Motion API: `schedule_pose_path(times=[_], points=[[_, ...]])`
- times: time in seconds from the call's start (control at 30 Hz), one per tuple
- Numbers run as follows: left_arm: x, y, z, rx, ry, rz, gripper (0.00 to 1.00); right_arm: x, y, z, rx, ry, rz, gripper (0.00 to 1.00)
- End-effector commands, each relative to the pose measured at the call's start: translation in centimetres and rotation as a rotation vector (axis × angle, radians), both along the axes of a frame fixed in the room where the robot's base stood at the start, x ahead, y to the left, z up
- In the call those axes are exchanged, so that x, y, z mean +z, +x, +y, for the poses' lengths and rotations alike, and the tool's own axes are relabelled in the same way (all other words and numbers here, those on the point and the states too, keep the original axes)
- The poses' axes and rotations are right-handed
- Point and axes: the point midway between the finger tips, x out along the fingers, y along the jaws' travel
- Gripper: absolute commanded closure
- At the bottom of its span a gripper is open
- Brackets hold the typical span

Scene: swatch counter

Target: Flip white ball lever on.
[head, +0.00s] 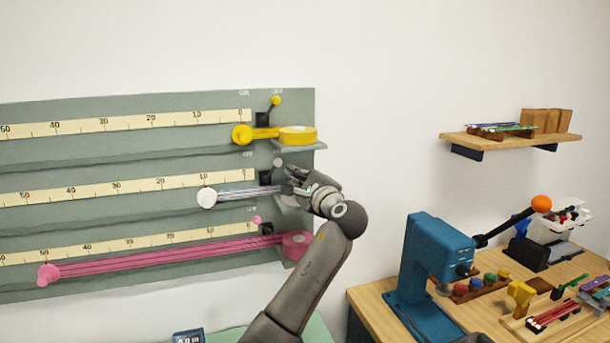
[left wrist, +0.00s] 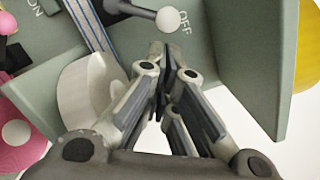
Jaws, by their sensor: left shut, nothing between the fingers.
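The white ball lever (head: 278,162) is on the middle row of the grey-green wall panel, a small white ball on a dark rod. In the left wrist view the white ball (left wrist: 168,19) is right beside the OFF marking, with the ON marking far to the left. My left gripper (head: 287,187) is in front of the middle row, just below the lever. Its fingers (left wrist: 164,55) are shut and empty, apart from the ball in the picture. The arm partly hides the white ribbon roll (left wrist: 85,98) and the lever's base in the head view.
The panel (head: 120,212) has a yellow ball lever (head: 276,101) above and a pink ball lever (head: 257,219) below, close by. A panel ledge (left wrist: 240,60) rises right of the fingers. A wooden table (head: 385,300) with a blue press (head: 434,260) stands at right.

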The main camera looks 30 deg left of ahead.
Motion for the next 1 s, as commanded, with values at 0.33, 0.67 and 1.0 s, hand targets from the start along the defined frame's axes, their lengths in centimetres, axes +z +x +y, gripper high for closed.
schedule_pose_path(times=[0.33,0.67,1.0], points=[[0.2,1.6,2.5,0.000,-0.001,0.000,1.00,1.2,0.0,-0.3,0.004,-0.004,0.000,0.57],[0.2,1.7,2.5,0.000,-0.002,-0.002,1.00,1.1,-0.1,-1.0,0.004,-0.012,0.003,0.57],[0.6,1.5,2.6,-0.001,-0.040,-0.047,1.00,0.8,-0.1,-1.0,0.003,-0.013,0.003,0.57]])
